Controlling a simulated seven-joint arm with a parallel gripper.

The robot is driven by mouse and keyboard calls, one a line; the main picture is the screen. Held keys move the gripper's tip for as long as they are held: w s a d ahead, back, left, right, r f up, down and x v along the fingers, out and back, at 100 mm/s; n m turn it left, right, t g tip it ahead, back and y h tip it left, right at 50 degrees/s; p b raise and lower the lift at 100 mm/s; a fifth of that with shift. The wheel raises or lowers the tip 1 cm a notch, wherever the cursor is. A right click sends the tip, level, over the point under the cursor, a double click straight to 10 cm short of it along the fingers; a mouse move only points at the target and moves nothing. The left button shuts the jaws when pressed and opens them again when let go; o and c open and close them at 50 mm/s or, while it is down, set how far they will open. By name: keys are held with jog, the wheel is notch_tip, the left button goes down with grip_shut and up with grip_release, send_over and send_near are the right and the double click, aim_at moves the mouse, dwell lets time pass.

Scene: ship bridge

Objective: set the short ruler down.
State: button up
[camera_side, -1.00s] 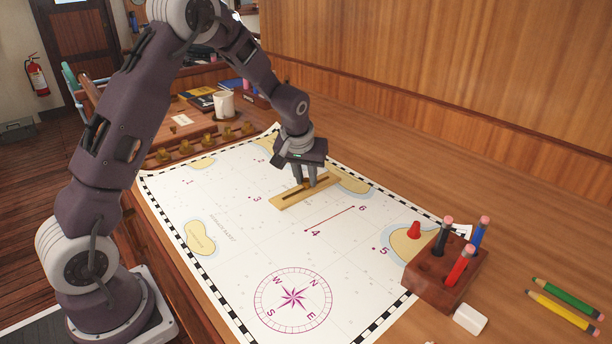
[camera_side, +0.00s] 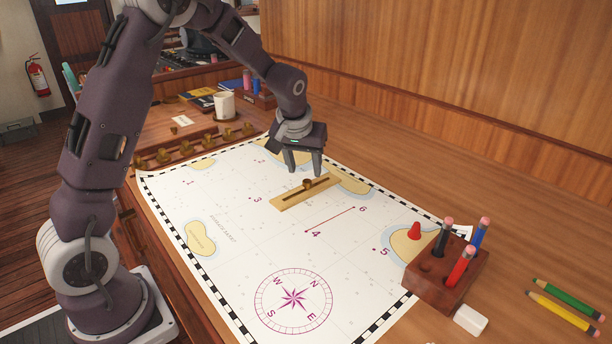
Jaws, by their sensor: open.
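My gripper (camera_side: 305,172) is open and empty, just above and behind the ruler. Its fingers look apart from the knob, and the ruler shows in full.
Two pencils (camera_side: 562,311) lie farther right. A white mug (camera_side: 224,105) and a row of brass pieces (camera_side: 205,142) are at the back.

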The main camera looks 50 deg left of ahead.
jog(key=s+d+r+m+t+h, duration=0.1)
jog(key=s+d+r, duration=0.3)
jog(key=s+r, duration=0.25)
jog(key=s+d+r+m, duration=0.2)
jog(key=s+d+r, duration=0.2)
jog(key=s+r, duration=0.25)
jog(key=s+d+m, duration=0.2)
jog(key=s, duration=0.7)
jog(key=s+d+m+h, duration=0.1)
jog(key=s+d, duration=0.2)
jog(key=s, duration=0.6)
jog(key=shift+d+f+m+t+h, duration=0.2)
jog(key=shift+f+m+t+h, duration=0.1)
jog(key=shift+m+t, duration=0.1)
